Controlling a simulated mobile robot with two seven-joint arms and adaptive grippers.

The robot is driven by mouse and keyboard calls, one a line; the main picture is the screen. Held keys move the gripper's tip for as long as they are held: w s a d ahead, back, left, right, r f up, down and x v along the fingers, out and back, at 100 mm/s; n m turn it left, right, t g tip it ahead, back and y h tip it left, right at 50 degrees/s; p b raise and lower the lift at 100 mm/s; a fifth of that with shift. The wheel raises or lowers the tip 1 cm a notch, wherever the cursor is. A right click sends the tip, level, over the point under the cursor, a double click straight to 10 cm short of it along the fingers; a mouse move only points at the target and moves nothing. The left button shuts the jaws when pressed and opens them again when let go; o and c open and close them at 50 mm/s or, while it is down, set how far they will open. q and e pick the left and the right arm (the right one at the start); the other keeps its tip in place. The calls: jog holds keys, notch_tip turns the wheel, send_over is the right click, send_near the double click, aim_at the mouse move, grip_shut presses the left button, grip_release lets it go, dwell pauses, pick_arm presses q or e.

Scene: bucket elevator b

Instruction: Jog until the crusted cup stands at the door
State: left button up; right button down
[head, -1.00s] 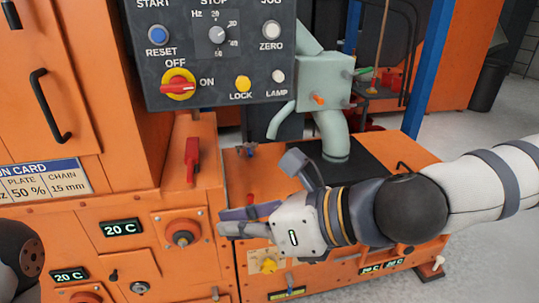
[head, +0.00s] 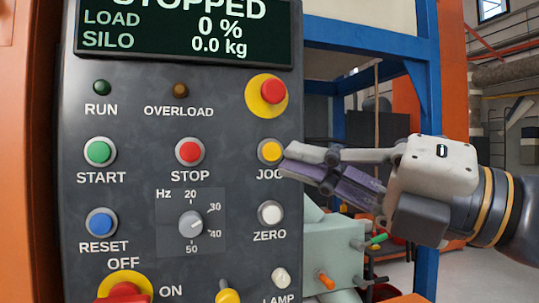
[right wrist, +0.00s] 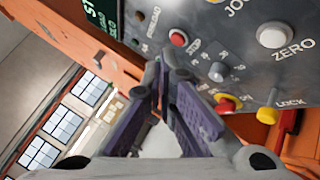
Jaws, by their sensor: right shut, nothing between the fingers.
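The yellow JOG button (head: 270,151) sits on the right side of the dark control panel, above the white ZERO button. My right gripper (head: 285,160) is shut and empty, its fingertips at the right edge of the JOG button in the head view; whether they touch it I cannot tell. In the right wrist view the shut fingers (right wrist: 165,75) point toward the panel, and the JOG button is cut off at the top edge. No cup and no door show in these frames. My left gripper is out of view.
The panel display (head: 185,28) reads STOPPED, load 0 % and silo 0.0 kg. The red STOP button (head: 190,152), green START button (head: 99,152), ZERO button (head: 270,214) and red emergency button (head: 273,91) are close by. A blue post (head: 424,100) stands behind my right gripper.

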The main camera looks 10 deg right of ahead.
aim_at(271, 152)
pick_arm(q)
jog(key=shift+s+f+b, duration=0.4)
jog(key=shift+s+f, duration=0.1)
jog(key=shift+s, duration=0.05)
pick_arm(e)
jog(key=shift+w+a, duration=0.2)
jog(key=shift+w, duration=4.1)
jog(key=shift+w, duration=0.45)
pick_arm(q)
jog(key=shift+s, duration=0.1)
pick_arm(e)
jog(key=shift+w, duration=0.4)
jog(key=shift+s, duration=0.1)
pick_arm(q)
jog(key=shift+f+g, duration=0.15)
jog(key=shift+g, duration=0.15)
pick_arm(e)
jog(key=shift+s, duration=0.75)
